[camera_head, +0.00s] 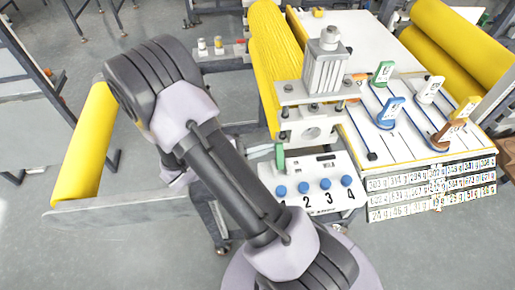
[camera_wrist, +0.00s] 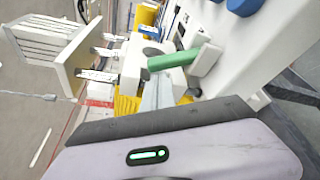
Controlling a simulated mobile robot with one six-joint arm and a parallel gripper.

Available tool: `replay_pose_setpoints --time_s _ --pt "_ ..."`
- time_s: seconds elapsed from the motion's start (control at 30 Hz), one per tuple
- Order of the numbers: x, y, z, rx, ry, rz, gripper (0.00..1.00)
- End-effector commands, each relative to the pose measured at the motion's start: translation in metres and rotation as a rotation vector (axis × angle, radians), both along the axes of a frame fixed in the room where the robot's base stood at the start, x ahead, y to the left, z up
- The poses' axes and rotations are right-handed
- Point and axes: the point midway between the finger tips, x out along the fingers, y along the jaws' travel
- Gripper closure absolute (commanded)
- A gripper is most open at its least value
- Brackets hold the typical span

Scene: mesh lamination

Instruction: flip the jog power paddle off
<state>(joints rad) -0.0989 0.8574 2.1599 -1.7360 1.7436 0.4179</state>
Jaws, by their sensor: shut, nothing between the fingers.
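The green paddle (camera_head: 280,158) stands at the left back corner of the white control panel (camera_head: 325,166), which I take to be the jog power paddle. In the wrist view the green paddle (camera_wrist: 174,60) sticks out from a pale mount on the panel (camera_wrist: 245,50). My gripper (camera_wrist: 157,92) is shut and empty, with its pale fingers just below the paddle in that view. I cannot tell whether they touch it.
Blue knobs (camera_head: 303,187) line the panel's front above numbers. A metal cylinder block (camera_head: 325,70) stands behind it. Yellow rolls (camera_head: 275,60) lie at the back. Right is a board (camera_head: 405,130) with colored levers (camera_head: 391,110) and number strips below.

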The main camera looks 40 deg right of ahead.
Motion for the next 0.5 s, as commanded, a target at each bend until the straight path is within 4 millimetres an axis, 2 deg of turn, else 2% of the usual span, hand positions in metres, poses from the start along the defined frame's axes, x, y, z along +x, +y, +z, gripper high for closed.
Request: replay_pose_setpoints --time_s 0.5 --pt "-0.0010 0.0001 -0.0002 -0.014 -0.024 0.001 1.00"
